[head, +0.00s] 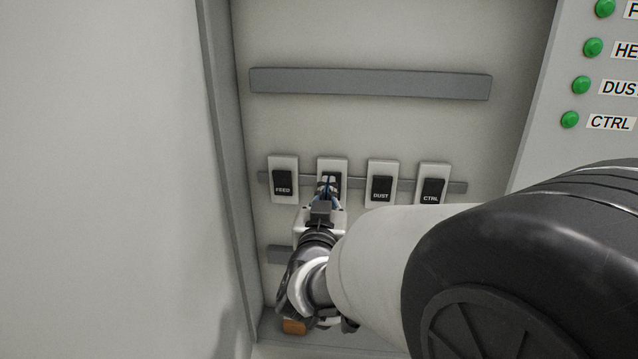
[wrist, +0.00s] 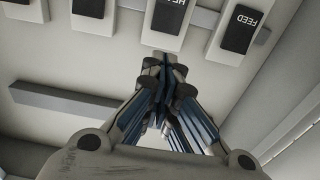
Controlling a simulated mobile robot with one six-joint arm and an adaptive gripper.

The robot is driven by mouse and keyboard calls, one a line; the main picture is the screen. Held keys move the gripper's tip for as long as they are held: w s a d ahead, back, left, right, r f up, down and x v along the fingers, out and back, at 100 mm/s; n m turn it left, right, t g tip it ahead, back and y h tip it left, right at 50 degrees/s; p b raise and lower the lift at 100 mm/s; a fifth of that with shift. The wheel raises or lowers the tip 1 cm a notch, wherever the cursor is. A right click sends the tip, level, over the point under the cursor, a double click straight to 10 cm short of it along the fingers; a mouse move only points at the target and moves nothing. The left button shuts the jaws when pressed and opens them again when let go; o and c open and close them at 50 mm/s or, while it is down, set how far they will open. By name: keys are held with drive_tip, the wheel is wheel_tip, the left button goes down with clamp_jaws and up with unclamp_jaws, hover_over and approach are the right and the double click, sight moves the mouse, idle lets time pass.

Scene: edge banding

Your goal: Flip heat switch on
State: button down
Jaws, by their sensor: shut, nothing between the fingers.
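The heat switch (head: 334,164) is a black rocker on a white plate, second from the left in a row in the head view. My gripper covers its lower part there. In the wrist view the heat switch (wrist: 167,14) is at the top edge, with its label partly cut off. My gripper (head: 327,184) is shut and empty, pointing at this switch.
The FEED switch (head: 283,183) is close on the left; the DUST switch (head: 381,188) and CTRL switch (head: 432,190) are on the right. A grey rail (head: 370,83) runs above. The cabinet side wall (head: 222,150) stands at left. Green buttons (head: 581,85) with labels are at right.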

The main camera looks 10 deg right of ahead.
drive_tip(key=v, duration=0.4)
drive_tip(key=shift+s+r, duration=0.3)
drive_tip(key=shift+r, duration=0.1)
drive_tip(key=shift+s+a, duration=0.1)
drive_tip(key=shift+s, duration=0.05)
